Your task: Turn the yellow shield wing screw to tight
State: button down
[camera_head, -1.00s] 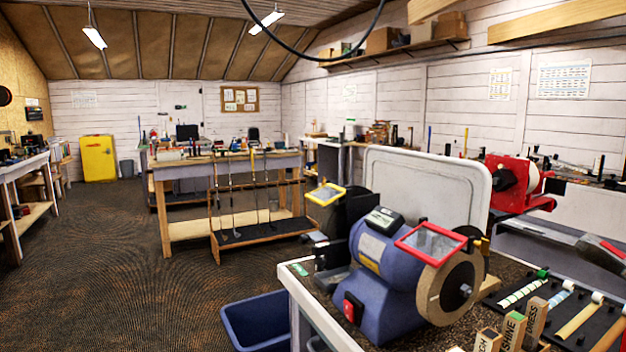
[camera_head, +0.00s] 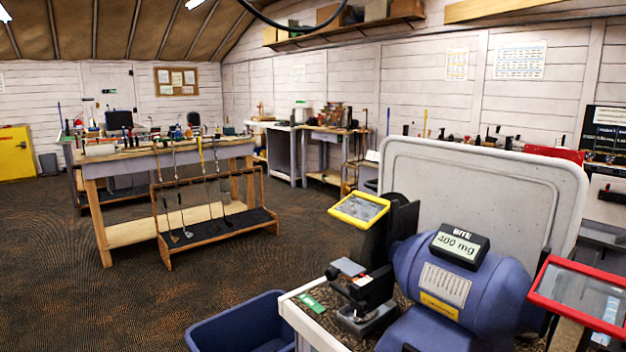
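A yellow-framed shield (camera_head: 359,208) with a clear pane stands tilted at the left end of the blue bench grinder (camera_head: 462,283), in front of a black wheel guard (camera_head: 398,232). Its wing screw cannot be made out at this size. A red-framed shield (camera_head: 583,293) is at the grinder's right end, at the right edge of the picture. A small display (camera_head: 460,246) on top of the grinder reads "BITE 400 mg". My gripper is not in view.
A pale upright panel (camera_head: 480,190) stands behind the grinder. A blue bin (camera_head: 243,325) is on the floor left of the bench. A rack of golf clubs (camera_head: 215,225) stands before a wooden workbench (camera_head: 140,165). The floor at left is open.

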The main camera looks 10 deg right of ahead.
aim_at(346, 189)
jog(key=i+j, duration=1.6)
jog(key=i+j+z, duration=0.6)
jog(key=k+z, duration=0.1)
jog(key=z, duration=1.85)
jog(key=j+z, duration=0.1)
jog(key=i+j, duration=0.05)
jog(key=j, duration=0.05)
